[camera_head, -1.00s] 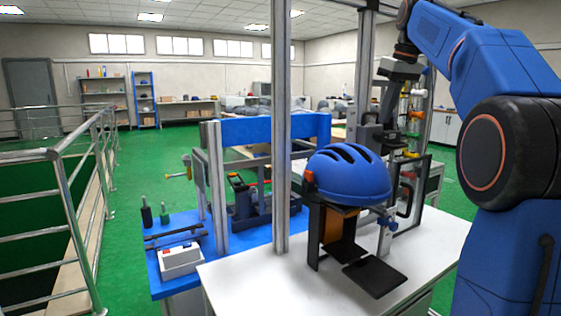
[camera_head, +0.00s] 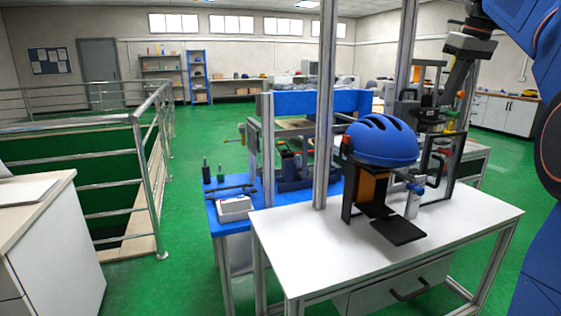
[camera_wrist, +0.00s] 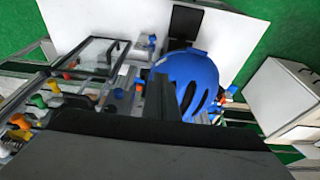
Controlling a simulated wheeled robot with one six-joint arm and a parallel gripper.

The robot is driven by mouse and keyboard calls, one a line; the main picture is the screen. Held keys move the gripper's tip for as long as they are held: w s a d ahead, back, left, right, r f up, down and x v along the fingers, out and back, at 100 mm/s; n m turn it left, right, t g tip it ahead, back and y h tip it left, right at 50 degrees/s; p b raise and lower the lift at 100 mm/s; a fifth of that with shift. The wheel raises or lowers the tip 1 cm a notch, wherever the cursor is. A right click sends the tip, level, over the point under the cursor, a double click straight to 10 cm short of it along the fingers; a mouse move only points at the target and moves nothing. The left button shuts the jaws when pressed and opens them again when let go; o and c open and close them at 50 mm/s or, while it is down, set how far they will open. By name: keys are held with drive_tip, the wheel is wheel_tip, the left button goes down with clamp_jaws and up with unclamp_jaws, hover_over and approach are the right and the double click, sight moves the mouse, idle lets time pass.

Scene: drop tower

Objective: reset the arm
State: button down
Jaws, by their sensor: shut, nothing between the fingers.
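My gripper (camera_head: 430,116) hangs from my blue arm at the upper right of the head view, beside and behind the blue helmet. Its dark fingers (camera_wrist: 158,96) are shut with nothing between them, and they overlap the helmet's edge in the wrist view. The blue helmet (camera_head: 382,140) rests on a dark and orange stand (camera_head: 372,187) on the white table. The helmet also shows in the wrist view (camera_wrist: 190,75). I cannot tell the exact gap between gripper and helmet.
The white table (camera_head: 300,245) carries metal posts (camera_head: 325,120) close to my arm. A blue bench (camera_head: 225,215) stands behind it. Metal railings (camera_head: 150,150) and a white cabinet (camera_head: 40,235) are at left. Green floor (camera_head: 190,270) is open between them.

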drive_tip(key=s+a+f+m, duration=0.1)
drive_tip(key=s+a+f, duration=0.4)
drive_tip(key=s+f, duration=0.3)
drive_tip(key=s+a+f+m, duration=0.1)
drive_tip(key=s+a+f, duration=0.5)
drive_tip(key=s+f, duration=0.2)
drive_tip(key=s+a+f+m, duration=0.1)
drive_tip(key=s+a+f, duration=0.1)
drive_tip(key=s+f, duration=0.7)
drive_tip(key=s+a+f+m+t+h, duration=0.1)
drive_tip(key=s+a+f, duration=0.1)
drive_tip(key=s+f, duration=0.7)
wheel_tip(320, 180, down, 6)
drive_tip(key=shift+f+t, duration=0.1)
drive_tip(key=shift+t, duration=0.2)
drive_tip(key=shift+a, duration=0.1)
